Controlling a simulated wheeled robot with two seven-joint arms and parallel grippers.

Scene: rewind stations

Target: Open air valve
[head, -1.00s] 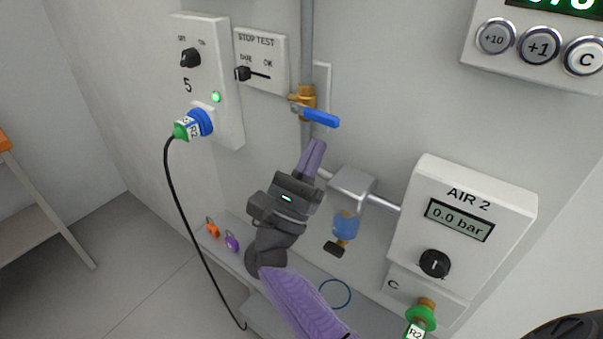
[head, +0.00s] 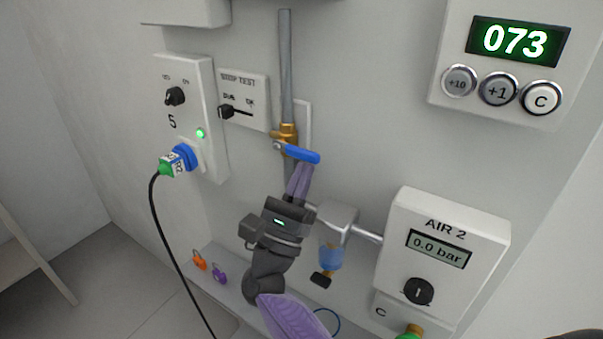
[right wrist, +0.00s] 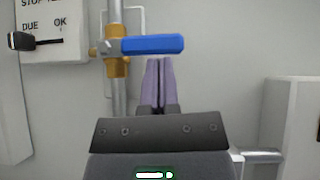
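The air valve is a brass body (head: 286,136) on a vertical grey pipe, with a blue lever handle (head: 297,153) lying crosswise to the pipe and pointing right. The lever (right wrist: 153,44) and brass body (right wrist: 117,66) also show in the right wrist view. My right gripper (head: 301,172) is just below the lever, its purple fingers pointing up at it. The fingers (right wrist: 158,62) lie side by side and look shut with nothing between them. I cannot tell whether the tips touch the lever. The AIR 2 gauge (head: 438,248) reads 0.0 bar. My left gripper is not in view.
A filter unit with a blue bowl (head: 331,257) hangs right of my right gripper. A STOP TEST panel (head: 243,101) and a switch box (head: 190,115) with a plugged cable are left. A counter (head: 505,60) reads 073. Orange (head: 199,260) and purple (head: 219,273) padlocks are below.

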